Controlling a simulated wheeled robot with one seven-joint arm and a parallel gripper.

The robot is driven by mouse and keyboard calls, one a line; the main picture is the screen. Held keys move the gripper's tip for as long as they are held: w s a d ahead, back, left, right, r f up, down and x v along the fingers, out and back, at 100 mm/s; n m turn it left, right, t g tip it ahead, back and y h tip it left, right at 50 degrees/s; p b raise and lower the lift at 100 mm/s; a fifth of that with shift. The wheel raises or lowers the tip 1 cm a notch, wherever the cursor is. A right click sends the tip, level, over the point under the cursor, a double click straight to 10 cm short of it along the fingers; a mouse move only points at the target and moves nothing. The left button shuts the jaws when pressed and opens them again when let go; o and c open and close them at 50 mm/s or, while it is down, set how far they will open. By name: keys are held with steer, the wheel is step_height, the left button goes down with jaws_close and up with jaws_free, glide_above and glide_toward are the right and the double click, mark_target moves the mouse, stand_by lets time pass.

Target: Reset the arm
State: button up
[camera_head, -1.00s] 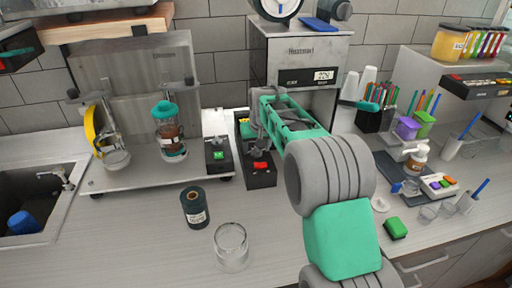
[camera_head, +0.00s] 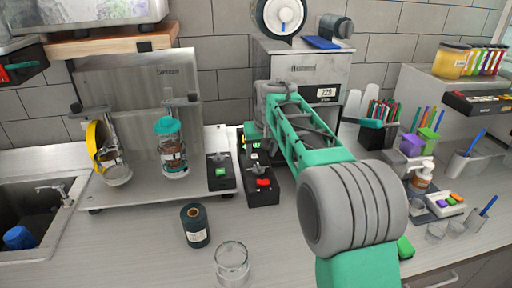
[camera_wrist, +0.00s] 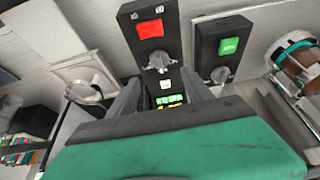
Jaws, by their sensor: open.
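My gripper (camera_wrist: 162,77) is open and empty in the wrist view, with its two dark fingers apart. Past the fingers is a black control box with a red switch (camera_wrist: 150,30), a knob and a lit green display; the fingers overlap its end in the picture. I cannot tell the gap between them. In the head view the same red-switch box (camera_head: 262,192) stands on the counter, and my green and grey arm reaches over the counter behind it. The fingertips are hard to make out there.
A green-switch box (camera_head: 220,173) sits left of the red-switch box. A metal machine (camera_head: 305,70) with a display stands behind. A dark canister (camera_head: 195,226) and a clear glass (camera_head: 232,262) stand at the front. Cups, pens and small containers crowd the right side.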

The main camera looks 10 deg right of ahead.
steer(key=s, duration=1.7)
steer(key=s+f, duration=0.3)
steer(key=s, duration=0.4)
steer(key=s+f, duration=0.3)
steer(key=s, duration=0.4)
steer(key=shift+a+f, duration=0.2)
steer(key=shift+f, duration=0.15)
